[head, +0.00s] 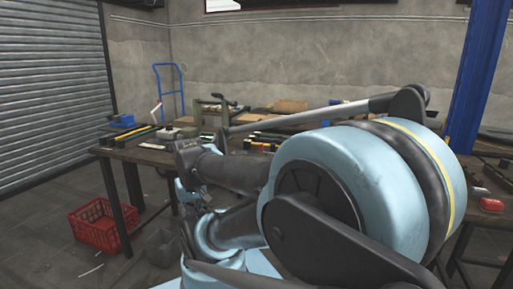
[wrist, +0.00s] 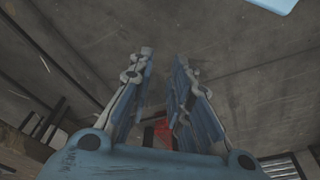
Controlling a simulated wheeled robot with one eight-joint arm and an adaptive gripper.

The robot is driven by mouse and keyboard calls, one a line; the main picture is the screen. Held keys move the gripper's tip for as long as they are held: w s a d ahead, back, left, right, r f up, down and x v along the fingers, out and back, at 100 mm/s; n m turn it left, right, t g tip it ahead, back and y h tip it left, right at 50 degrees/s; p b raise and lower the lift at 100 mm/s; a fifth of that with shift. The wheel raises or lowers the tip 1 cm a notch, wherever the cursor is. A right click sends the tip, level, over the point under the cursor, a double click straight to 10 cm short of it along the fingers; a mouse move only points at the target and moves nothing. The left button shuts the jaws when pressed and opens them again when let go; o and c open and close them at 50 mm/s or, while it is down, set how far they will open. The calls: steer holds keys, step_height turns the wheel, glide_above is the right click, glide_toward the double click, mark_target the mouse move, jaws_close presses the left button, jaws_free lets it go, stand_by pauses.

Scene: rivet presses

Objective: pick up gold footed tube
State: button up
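I cannot make out a gold footed tube in either view. The workbench (head: 144,157) carries many small items that are too small to tell apart, and my arm covers part of it. In the wrist view my gripper (wrist: 163,62) has its two fingers apart, with nothing held between them. Grey floor-like surface shows beyond the fingertips. In the head view my arm is folded in front of the bench, and the gripper's fingers are not clear there.
A red crate (head: 103,226) stands on the floor at the left, beside the bench legs. A grey bin (head: 161,247) is near it. A blue hand truck (head: 168,90) stands behind the bench. A blue post (head: 478,80) rises at right.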

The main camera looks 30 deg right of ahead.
steer(key=w+d+r+m+t, duration=0.3)
steer(key=w+d+r+m, duration=1.2)
steer(key=w, duration=0.1)
steer(key=w+d+r+m+t, duration=0.15)
steer(key=d+m, duration=0.25)
steer(key=d, duration=0.5)
steer(key=w+d+r+m+h, duration=0.1)
steer(key=d+r+m, duration=0.25)
steer(key=d, duration=0.65)
steer(key=w+d+r+m+t, duration=0.1)
steer(key=w+d+r+m, duration=0.1)
steer(key=d+m, duration=0.5)
steer(key=w+d+f, duration=0.1)
steer(key=w+f, duration=0.1)
steer(key=f, duration=0.1)
steer(key=w+d+f+n, duration=0.1)
steer(key=w+f, duration=0.1)
steer(key=f, duration=0.1)
steer(key=w+d+f+n, duration=0.1)
steer(key=w+f, duration=0.2)
steer(key=f, duration=0.1)
steer(key=shift+d+n+g, duration=0.1)
steer(key=shift+n+g, duration=0.15)
steer(key=shift+x, duration=2.5)
steer(key=shift+w+r, duration=0.15)
steer(key=shift+w, duration=0.05)
jaws_close()
